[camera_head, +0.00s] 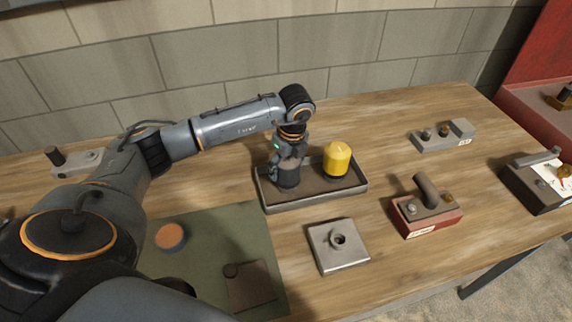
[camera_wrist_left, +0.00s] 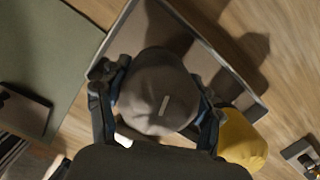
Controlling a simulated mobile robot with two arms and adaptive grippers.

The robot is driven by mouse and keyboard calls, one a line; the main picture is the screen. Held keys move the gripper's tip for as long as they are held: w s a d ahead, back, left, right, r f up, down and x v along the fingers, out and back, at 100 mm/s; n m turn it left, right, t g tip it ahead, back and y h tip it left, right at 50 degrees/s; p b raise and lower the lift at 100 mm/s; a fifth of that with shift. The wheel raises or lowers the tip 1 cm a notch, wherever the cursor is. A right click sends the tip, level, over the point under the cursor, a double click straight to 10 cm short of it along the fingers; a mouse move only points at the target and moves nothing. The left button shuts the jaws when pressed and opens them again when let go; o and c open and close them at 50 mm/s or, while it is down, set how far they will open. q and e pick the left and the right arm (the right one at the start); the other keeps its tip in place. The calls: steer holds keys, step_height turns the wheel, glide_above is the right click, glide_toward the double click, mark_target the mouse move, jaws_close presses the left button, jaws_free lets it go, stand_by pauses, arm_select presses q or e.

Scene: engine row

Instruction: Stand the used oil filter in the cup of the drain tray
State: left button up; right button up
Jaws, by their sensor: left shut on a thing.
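The dark grey used oil filter (camera_head: 289,175) is upright at the left part of the drain tray (camera_head: 318,199). My left gripper (camera_head: 287,163) is shut around it from above. In the left wrist view the filter's round top (camera_wrist_left: 160,92) sits between the two fingers of the gripper (camera_wrist_left: 156,98). The filter's bottom is hidden, so I cannot tell whether it touches the tray floor or sits in a cup. A yellow filter (camera_head: 337,158) with a dark base stands in the tray's right part, close by; it also shows in the left wrist view (camera_wrist_left: 240,140).
A grey block with a threaded stub (camera_head: 338,247) lies in front of the tray. A red block with a bent pipe (camera_head: 426,211) stands to the right. A green mat (camera_head: 215,225) with an orange-topped disc (camera_head: 170,237) is front left. Bare wood lies right of the tray.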

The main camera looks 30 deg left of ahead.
arm_select(q)
steer(key=o, duration=1.3)
steer(key=r, duration=0.4)
steer(key=d+r, duration=0.1)
steer(key=r, duration=0.7)
steer(key=shift+s+d, duration=0.3)
steer(key=shift+d, duration=0.05)
